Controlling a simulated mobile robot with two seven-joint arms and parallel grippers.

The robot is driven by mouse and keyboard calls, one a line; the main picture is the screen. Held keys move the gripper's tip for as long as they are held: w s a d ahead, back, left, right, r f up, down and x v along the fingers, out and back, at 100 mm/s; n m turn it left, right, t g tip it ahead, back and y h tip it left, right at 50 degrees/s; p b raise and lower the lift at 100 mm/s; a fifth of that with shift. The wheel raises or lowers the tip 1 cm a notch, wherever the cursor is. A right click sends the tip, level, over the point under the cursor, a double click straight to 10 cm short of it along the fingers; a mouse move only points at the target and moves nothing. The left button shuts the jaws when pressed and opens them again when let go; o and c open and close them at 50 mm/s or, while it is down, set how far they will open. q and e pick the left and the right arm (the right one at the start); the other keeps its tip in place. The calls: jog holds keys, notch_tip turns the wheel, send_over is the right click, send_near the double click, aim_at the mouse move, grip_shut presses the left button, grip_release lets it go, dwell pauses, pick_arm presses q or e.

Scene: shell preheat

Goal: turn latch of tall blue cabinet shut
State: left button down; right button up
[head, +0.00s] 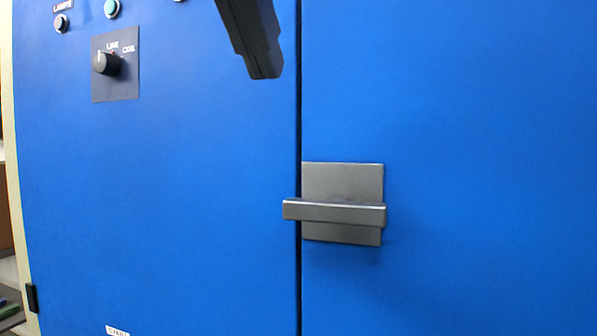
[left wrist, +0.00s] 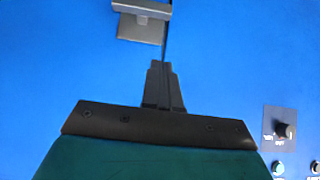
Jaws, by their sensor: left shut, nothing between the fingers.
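The tall blue cabinet (head: 450,120) fills the head view, with a dark vertical seam between its two door panels. Its grey latch (head: 335,211) is a bar lying level across the seam, in front of a square grey plate (head: 342,180) on the right panel. The latch bar also shows at the top of the left wrist view (left wrist: 142,9). My left gripper (head: 265,75) is shut and empty, above and left of the latch and apart from it. Its closed fingers show in the left wrist view (left wrist: 160,68). My right gripper is not in view.
A black rotary knob (head: 107,63) on a dark plate sits on the left panel, with several small buttons above it. A black hinge (head: 32,298) is at the lower left edge. The panel surface around the latch is clear.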

pick_arm(q)
send_near(298, 200)
jog(key=shift+x, duration=3.15)
jog(key=shift+w+r, duration=0.15)
jog(key=shift+r, duration=0.05)
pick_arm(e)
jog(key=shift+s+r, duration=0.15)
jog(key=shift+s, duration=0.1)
pick_arm(q)
jog(key=shift+a+f+n+h, duration=0.2)
jog(key=shift+n+h, duration=0.1)
jog(key=shift+h, duration=0.3)
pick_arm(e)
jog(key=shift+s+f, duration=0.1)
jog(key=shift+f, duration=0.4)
pick_arm(q)
jog(key=shift+b, duration=0.35)
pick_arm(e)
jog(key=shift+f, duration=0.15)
